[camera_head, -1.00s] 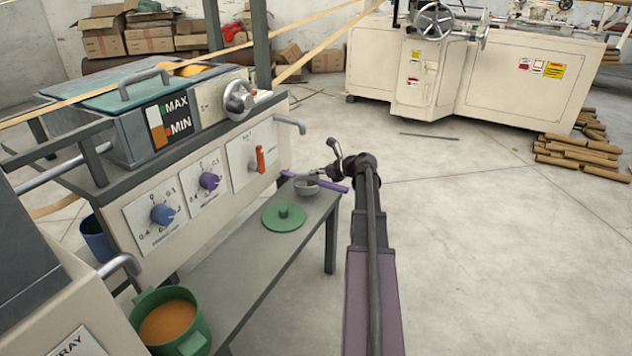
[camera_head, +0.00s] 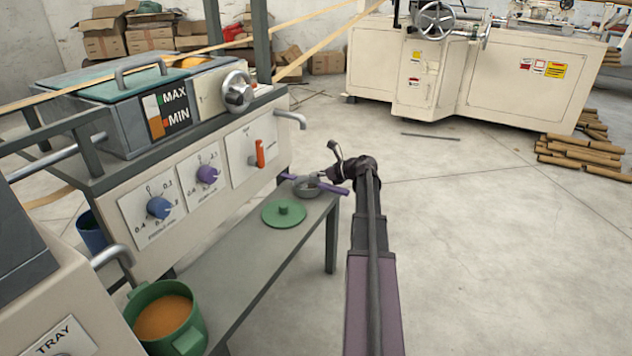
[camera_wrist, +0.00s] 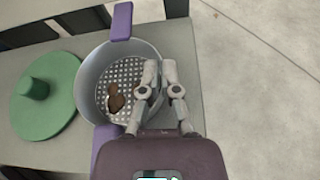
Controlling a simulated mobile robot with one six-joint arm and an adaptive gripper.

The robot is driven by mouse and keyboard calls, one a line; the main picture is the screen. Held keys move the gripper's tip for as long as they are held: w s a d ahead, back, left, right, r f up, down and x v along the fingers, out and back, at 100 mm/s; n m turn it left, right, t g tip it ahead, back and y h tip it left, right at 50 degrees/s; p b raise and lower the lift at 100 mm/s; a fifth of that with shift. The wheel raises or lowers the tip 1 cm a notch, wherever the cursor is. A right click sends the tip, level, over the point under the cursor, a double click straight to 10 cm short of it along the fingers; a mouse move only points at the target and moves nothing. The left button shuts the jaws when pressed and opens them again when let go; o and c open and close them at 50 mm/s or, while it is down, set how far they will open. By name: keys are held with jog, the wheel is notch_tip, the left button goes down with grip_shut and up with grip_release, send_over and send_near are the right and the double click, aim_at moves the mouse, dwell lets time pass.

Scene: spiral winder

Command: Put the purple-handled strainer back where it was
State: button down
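The purple-handled strainer (camera_head: 308,188) is a grey bowl at the far end of the grey bench, behind the green lid (camera_head: 284,213). In the wrist view the strainer (camera_wrist: 96,85) shows its perforated bottom with a few brown bits in it, and purple handles at top and bottom. My gripper (camera_wrist: 159,68) is over the strainer's right rim. Its two fingers are close together with the rim between them, and they look shut on it. In the head view my gripper (camera_head: 325,178) is partly hidden at the strainer's right. The strainer appears level, at or just above the bench.
The green lid also shows in the wrist view (camera_wrist: 58,112), close left of the strainer. A green pot (camera_head: 150,342) of orange liquid stands at the bench's near end. The control panel with knobs (camera_head: 160,208) rises along the bench's left. Open floor lies right.

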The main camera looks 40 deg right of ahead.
jog(key=shift+f, duration=0.45)
jog(key=c, duration=0.8)
grip_release()
jog(key=shift+r, duration=0.15)
jog(key=shift+r, duration=0.1)
jog(key=p+v, duration=0.4)
jog(key=v, duration=0.8)
jog(key=shift+p, duration=0.35)
